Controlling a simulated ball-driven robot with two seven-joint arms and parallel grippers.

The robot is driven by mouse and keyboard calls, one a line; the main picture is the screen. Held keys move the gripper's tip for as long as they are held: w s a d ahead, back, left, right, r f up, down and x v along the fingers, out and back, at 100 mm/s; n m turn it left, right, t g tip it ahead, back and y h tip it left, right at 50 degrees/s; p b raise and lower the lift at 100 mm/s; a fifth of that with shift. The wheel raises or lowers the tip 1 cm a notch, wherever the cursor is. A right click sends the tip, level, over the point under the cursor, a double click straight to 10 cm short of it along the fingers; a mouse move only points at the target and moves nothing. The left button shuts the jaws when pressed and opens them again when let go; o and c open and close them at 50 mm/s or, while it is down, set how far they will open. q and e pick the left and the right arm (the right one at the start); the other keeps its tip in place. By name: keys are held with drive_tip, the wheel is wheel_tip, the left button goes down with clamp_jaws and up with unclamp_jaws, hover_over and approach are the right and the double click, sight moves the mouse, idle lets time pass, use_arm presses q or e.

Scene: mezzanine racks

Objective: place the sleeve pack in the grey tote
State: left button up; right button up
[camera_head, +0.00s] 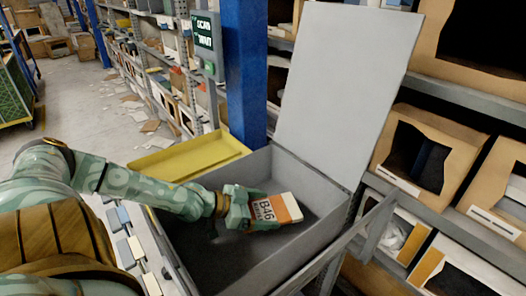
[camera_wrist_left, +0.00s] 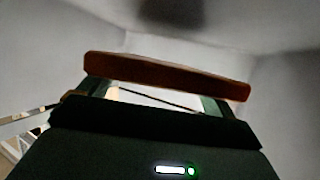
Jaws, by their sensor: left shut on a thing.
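The sleeve pack (camera_head: 274,211) is a small white and orange box marked "B46". My left gripper (camera_head: 243,210) is shut on it and holds it inside the opening of the grey tote (camera_head: 190,236), whose grey lid stands raised at the back. In the left wrist view, the pack (camera_wrist_left: 165,75) shows as a dark reddish-brown bar across the fingers of the gripper (camera_wrist_left: 160,98), with the tote's pale inner walls around it. Whether the pack touches the tote's floor cannot be told. My right gripper is not in view.
A yellow bin (camera_head: 190,157) stands behind the tote. A blue post (camera_head: 245,75) with a display (camera_head: 203,42) rises behind it. Racks with brown boxes (camera_head: 413,150) stand close on the right. Debris litters the aisle floor at left.

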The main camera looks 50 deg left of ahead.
use_arm(q)
drive_tip(key=o, duration=0.7)
drive_tip(key=shift+o, duration=0.2)
drive_tip(key=shift+r, duration=0.15)
drive_tip(key=shift+s+a+r+p, duration=0.15)
drive_tip(key=shift+s+r+p, duration=0.15)
drive_tip(key=shift+r+p, duration=0.25)
drive_tip(key=shift+s+a+r+p, duration=0.15)
drive_tip(key=shift+s+r+p, duration=0.15)
drive_tip(key=shift+r+p, duration=0.25)
drive_tip(key=p+v, duration=0.3)
drive_tip(key=v, duration=0.1)
drive_tip(key=shift+s+a+p, duration=0.2)
drive_tip(key=shift+s+p, duration=0.1)
drive_tip(key=shift+s, duration=0.05)
drive_tip(key=shift+s+a, duration=0.3)
drive_tip(key=shift+s, duration=0.2)
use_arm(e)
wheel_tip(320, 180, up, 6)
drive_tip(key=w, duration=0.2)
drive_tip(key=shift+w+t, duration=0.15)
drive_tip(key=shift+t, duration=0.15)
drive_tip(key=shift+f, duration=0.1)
